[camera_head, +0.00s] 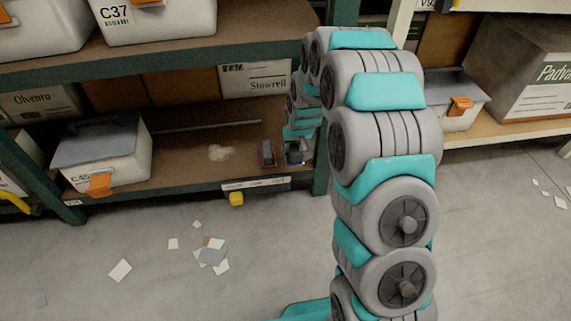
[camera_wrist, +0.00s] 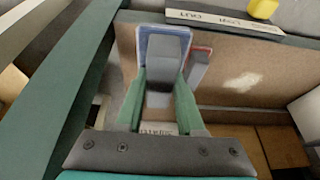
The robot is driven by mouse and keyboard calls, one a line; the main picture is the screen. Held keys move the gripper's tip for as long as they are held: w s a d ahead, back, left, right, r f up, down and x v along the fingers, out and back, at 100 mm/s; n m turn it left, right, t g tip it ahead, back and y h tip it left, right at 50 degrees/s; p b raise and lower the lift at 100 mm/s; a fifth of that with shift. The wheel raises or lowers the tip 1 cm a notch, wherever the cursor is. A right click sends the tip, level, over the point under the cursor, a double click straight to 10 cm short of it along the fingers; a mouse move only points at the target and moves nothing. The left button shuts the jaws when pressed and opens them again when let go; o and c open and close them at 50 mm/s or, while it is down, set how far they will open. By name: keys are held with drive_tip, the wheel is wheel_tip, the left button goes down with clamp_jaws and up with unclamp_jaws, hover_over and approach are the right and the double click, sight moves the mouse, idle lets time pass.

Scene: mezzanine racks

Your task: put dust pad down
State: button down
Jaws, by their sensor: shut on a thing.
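My gripper (camera_wrist: 161,95) is shut on a grey block with a blue backing, which I take to be the dust pad (camera_wrist: 164,46). Its green fingers are on either side of the block. In the head view my gripper (camera_head: 296,143) is low over the right end of the lower shelf board (camera_head: 185,172), next to the green upright. The pad is small and partly hidden there. I cannot tell whether the pad touches the board.
A grey, red-edged block (camera_wrist: 198,68) is just right of the pad in the wrist view; it also shows in the head view (camera_head: 267,154). A pale dust patch (camera_head: 221,153) lies left of it. A lidded bin (camera_head: 104,152) stands farther left. Paper scraps (camera_head: 212,255) litter the floor.

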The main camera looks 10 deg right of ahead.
drive_tip(key=w+d+b, duration=0.1)
drive_tip(key=w+b, duration=0.3)
drive_tip(key=w, duration=0.4)
wheel_tip(320, 180, down, 9)
drive_tip(key=shift+w+d+r+b, duration=0.1)
drive_tip(key=shift+w+d+b, duration=0.05)
drive_tip(key=shift+b, duration=0.55)
drive_tip(key=c, duration=0.5)
unclamp_jaws()
drive_tip(key=shift+f, duration=0.2)
drive_tip(key=shift+r, duration=0.15)
